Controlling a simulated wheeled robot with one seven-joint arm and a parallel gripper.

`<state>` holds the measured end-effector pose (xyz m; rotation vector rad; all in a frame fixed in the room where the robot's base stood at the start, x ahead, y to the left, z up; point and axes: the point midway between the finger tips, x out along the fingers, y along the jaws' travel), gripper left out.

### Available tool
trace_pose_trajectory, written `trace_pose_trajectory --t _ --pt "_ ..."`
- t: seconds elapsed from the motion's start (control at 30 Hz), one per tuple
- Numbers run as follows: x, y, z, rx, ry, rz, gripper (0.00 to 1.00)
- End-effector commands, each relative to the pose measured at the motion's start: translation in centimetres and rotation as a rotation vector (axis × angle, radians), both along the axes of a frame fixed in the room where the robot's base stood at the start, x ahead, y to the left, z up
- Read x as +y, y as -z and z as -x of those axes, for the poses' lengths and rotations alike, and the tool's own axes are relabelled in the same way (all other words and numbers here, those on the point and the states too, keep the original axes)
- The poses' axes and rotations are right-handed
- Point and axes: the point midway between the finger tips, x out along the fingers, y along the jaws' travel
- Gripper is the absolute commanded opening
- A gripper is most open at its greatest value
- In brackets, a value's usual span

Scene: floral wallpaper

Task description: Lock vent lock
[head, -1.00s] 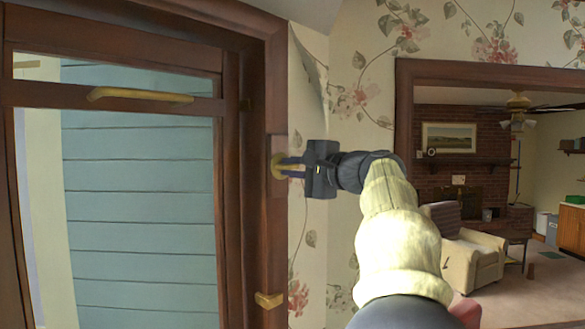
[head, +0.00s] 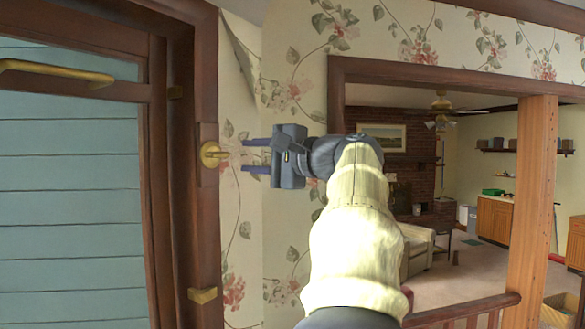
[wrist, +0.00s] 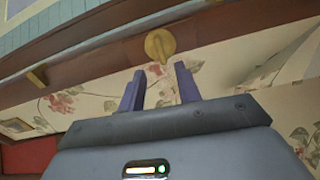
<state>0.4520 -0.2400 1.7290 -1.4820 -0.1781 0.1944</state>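A round brass lock (head: 212,155) with a small lever is mounted on the dark wooden frame beside the window. It also shows in the wrist view (wrist: 160,45), just beyond the fingertips. My gripper (head: 244,156) is to the right of the lock in the head view, pointing at it with a gap between. In the wrist view, my gripper's two blue fingers (wrist: 160,72) stand apart with nothing between them, roughly in line with the lock.
A brass catch (head: 203,295) sits lower on the frame, and a brass handle (head: 55,72) crosses the window rail. Floral wallpaper (head: 240,225) lies right of the frame. A wooden post (head: 532,200) and railing (head: 465,310) stand at the right, before an open living room.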

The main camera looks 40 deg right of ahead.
Motion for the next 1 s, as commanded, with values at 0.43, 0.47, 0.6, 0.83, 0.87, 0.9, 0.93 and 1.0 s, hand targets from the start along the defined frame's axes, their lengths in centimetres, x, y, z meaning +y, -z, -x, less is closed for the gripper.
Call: trace_pose_trajectory --t 0.43,0.47,0.6,0.83,0.87,0.9,0.93,1.0 --pt "-2.0 0.1 7.9 -0.001 0.003 0.0 0.34" --pt "-2.0 0.1 8.2 0.0 0.001 0.0 0.34" --pt "-2.1 0.0 8.8 0.0 0.0 0.0 0.34" --pt "-2.1 0.0 8.7 0.0 0.0 0.0 0.34" --pt "-2.1 0.0 8.7 0.0 0.0 0.0 0.34" --pt "-2.1 0.0 8.7 0.0 0.0 0.0 0.34" --pt "-2.1 0.0 8.7 0.0 0.0 0.0 0.34" --pt "-2.1 0.0 8.7 0.0 0.0 0.0 0.34"
